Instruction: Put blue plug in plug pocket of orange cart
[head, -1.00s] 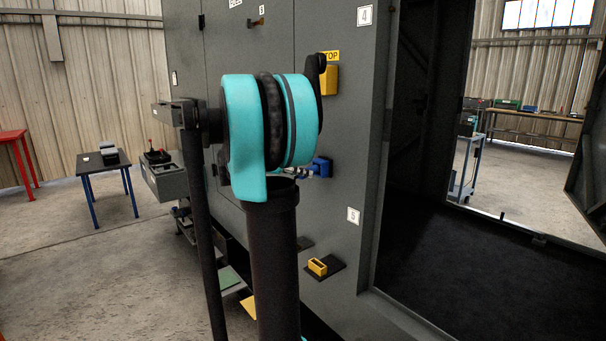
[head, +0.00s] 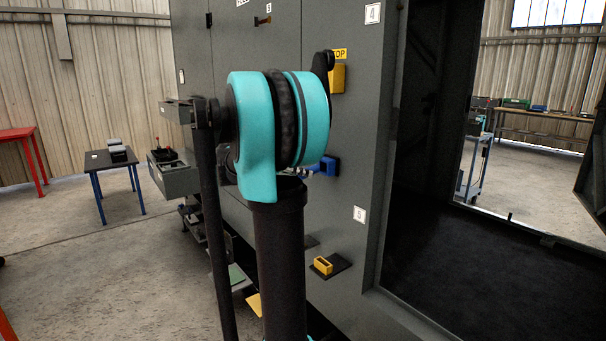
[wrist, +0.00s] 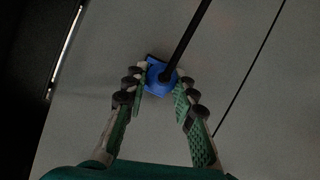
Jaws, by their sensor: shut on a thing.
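The blue plug (wrist: 155,77) shows in the wrist view, with a black cable rising from it. It sits against the grey cabinet face. My gripper (wrist: 157,88) is shut on it, one green-padded finger on each side. In the head view a blue piece (head: 328,166) shows at the cabinet front beside my arm; I cannot tell whether it is the plug or its socket. I cannot tell how deep the plug sits. No orange cart or plug pocket can be made out.
The tall grey cabinet (head: 345,120) stands close in front, with its dark open bay (head: 470,260) at right. A yellow holder (head: 323,265) and a yellow stop box (head: 337,78) stick out from its face. A small dark table (head: 110,160) stands on open floor at left.

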